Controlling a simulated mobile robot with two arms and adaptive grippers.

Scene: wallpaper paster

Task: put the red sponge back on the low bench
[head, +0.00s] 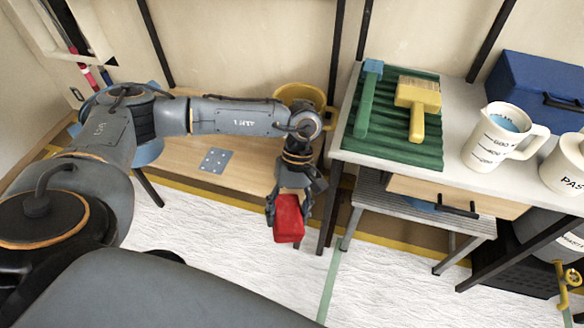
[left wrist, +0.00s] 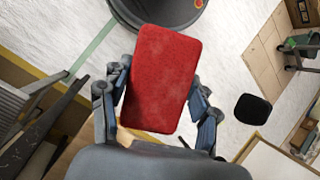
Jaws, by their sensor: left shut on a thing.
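The red sponge (head: 288,219) is a red block held in my left gripper (head: 289,205). The gripper is shut on it, with the fingers on two opposite sides. In the left wrist view the sponge (left wrist: 162,78) fills the middle between the fingers, slightly tilted. The low bench (head: 180,166) is a wooden top on dark legs along the back wall, partly hidden by my left arm. The sponge hangs just off the bench's right front, over the white floor covering. My right gripper is not in view.
A grey metal plate (head: 214,160) lies on the bench, and a yellow bucket (head: 300,95) stands at its back right. To the right is a higher table with a green ribbed mat (head: 388,152), brushes and a white jug (head: 497,143). A grey step stool (head: 420,217) stands under it.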

